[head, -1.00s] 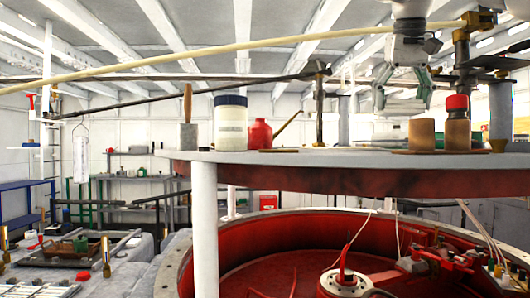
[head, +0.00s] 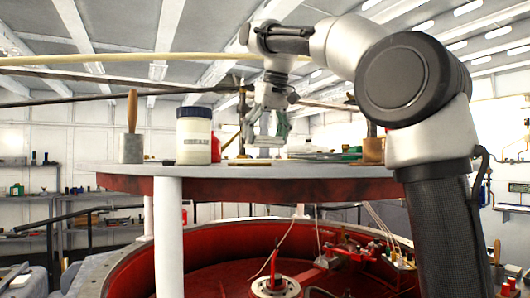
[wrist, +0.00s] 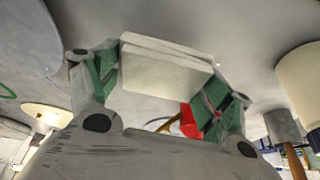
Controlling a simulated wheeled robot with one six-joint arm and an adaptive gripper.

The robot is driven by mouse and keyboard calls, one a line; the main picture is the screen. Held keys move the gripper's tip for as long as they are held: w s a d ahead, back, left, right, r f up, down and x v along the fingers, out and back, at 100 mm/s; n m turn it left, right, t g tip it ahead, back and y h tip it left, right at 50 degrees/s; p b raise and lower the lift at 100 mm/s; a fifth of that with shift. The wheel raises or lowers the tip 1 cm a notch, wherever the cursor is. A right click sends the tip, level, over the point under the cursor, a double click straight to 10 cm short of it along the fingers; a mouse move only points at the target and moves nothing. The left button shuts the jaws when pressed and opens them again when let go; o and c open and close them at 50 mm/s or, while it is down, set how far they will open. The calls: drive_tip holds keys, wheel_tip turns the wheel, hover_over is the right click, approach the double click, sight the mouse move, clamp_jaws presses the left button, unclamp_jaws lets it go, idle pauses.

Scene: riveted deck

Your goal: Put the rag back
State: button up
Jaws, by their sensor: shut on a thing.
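The rag is a cream-white, folded, flat block. It shows clearly in the wrist view (wrist: 165,68), held between the green finger pads of my gripper (wrist: 160,88). In the head view my gripper (head: 267,138) hangs over the round grey tabletop (head: 330,172), pointing down, with the rag (head: 264,141) low between its fingers. The rag appears a little above the tabletop; the exact gap is hard to tell. A thin tan disc (head: 249,165) lies on the tabletop below and slightly left of the gripper.
A white jar with a dark lid (head: 194,137) stands left of the gripper, with a red can (head: 215,148) behind it. A wooden-handled tool (head: 131,130) stands further left. Flat items and a brown pot (head: 373,150) are to the right. A long pale pole (head: 130,61) crosses above.

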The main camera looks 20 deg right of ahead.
drive_tip(key=shift+f, duration=2.05)
drive_tip(key=shift+f, duration=0.1)
drive_tip(key=o, duration=0.9)
drive_tip(key=v, duration=1.2)
drive_tip(key=shift+d, duration=0.1)
